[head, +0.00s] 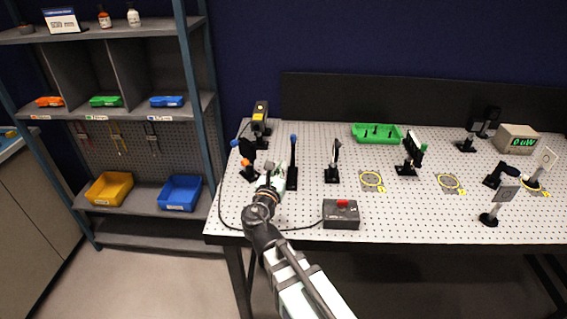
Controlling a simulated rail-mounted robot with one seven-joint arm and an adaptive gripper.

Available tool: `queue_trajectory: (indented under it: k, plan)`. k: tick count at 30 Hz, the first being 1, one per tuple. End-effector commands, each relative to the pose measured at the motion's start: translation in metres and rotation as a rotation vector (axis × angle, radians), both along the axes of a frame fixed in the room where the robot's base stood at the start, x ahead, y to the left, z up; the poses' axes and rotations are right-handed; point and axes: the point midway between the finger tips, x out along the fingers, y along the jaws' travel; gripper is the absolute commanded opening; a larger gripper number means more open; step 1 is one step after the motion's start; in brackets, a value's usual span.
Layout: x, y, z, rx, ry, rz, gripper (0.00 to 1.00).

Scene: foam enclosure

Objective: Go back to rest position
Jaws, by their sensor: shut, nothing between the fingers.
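My arm reaches up from the bottom of the head view over the left front of the perforated optical table (300,222). My gripper (270,168) is at the table's left part, among posts. It is small in the picture and looks shut with nothing held. It is close to a black mount with orange and blue knobs (246,160) on its left and a blue-topped post (293,160) on its right. I cannot tell whether it touches either one.
A yellow-and-black device (260,116) stands behind my gripper. A grey box with a red switch (341,214) sits to the right, with a black cable. A green tray (377,133), further mounts and a power meter (517,139) stand beyond. Shelves with bins (181,192) are left.

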Motion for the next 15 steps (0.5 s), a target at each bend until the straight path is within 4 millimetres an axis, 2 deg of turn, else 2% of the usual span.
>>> queue_trajectory:
  k: [4, 15]
  plan:
    - [-0.0073, 0.0008, -0.0002, 0.000, 0.000, 0.000, 0.00]
    - [-0.0073, 0.0012, 0.0004, 0.000, 0.000, 0.000, 0.00]
